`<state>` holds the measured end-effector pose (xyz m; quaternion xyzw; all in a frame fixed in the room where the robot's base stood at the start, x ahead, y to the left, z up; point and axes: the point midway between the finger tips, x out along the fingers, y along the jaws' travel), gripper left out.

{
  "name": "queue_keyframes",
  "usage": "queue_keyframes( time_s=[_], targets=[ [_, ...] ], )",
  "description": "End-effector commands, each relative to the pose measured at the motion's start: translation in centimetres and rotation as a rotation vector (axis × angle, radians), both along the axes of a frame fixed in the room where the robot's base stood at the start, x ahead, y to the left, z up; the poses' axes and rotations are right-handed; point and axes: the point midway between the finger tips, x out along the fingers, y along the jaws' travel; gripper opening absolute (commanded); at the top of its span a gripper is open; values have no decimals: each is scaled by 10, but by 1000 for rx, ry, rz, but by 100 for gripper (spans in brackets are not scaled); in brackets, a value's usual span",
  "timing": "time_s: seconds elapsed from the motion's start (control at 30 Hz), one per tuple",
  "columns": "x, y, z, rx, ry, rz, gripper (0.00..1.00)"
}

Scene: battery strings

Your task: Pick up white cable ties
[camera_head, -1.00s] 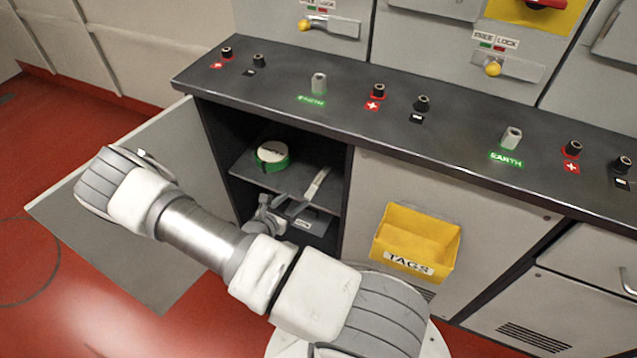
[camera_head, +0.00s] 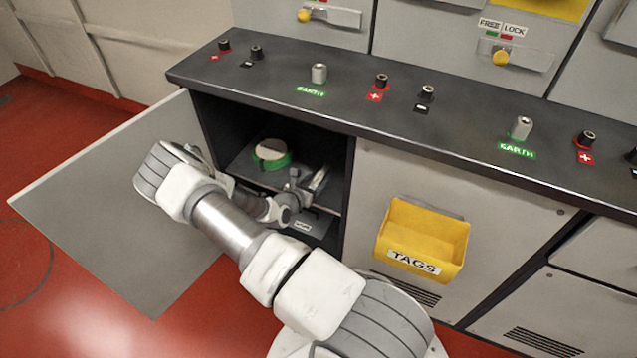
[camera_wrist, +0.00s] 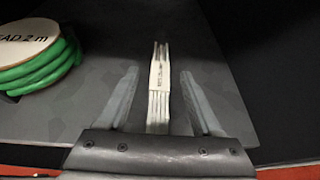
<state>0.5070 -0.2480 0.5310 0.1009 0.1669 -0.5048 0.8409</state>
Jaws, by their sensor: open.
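The white cable ties (camera_wrist: 158,85) are a narrow bundle lying on the cabinet's dark shelf (camera_wrist: 95,115). In the wrist view the bundle lies between the two fingers of my open gripper (camera_wrist: 158,88), with a gap on each side. In the head view my gripper (camera_head: 308,184) reaches into the open cabinet. There the cable ties (camera_head: 318,181) show only in part beside it on the shelf.
A green cable coil with a white label (camera_head: 270,152) lies on the shelf to the left; it also shows in the wrist view (camera_wrist: 40,60). The open cabinet door (camera_head: 120,200) stands at the left. A yellow TAGS bin (camera_head: 425,235) hangs on the front panel at right.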

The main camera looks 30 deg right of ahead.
Motion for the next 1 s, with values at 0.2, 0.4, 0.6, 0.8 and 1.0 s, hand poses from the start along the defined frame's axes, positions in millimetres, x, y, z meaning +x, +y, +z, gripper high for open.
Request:
queue_keyframes(
  time_s=[0.2, 0.4, 0.6, 0.8, 1.0],
  targets=[
    [5, -8, -3, 1, 1, 1, 66],
    [4, -8, -3, 0, 1, 0, 45],
    [4, -8, -3, 0, 1, 0, 9],
    [4, -8, -3, 0, 1, 0, 0],
    [4, -8, -2, 0, 0, 0, 0]
  ],
)
